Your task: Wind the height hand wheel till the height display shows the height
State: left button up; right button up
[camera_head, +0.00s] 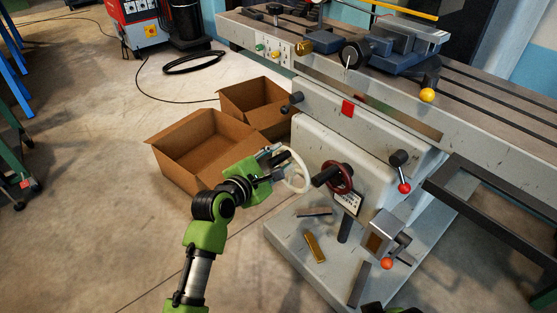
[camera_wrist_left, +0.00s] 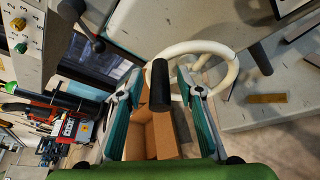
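A white hand wheel (camera_head: 306,172) stands at the front left of the grey machine. It also shows in the left wrist view (camera_wrist_left: 228,75), with a black handle (camera_wrist_left: 159,86) pointing towards that camera. My left gripper (camera_head: 272,160) is at this wheel. Its fingers (camera_wrist_left: 158,88) are open, one on each side of the black handle, with a gap on both sides. A dark red hand wheel (camera_head: 350,181) is right of the white one. Below it is a small white plate (camera_head: 348,202) with dark marks too small to read; I cannot tell whether it is the height display.
Two open cardboard boxes (camera_head: 185,180) stand on the floor left of the machine. Levers with a red knob (camera_head: 404,188) and an orange knob (camera_head: 387,264) stick out at its right. Loose bars, one brass (camera_head: 314,248), lie on its base. A green part of mine shows at the bottom edge.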

pick_arm(q)
grip_shut()
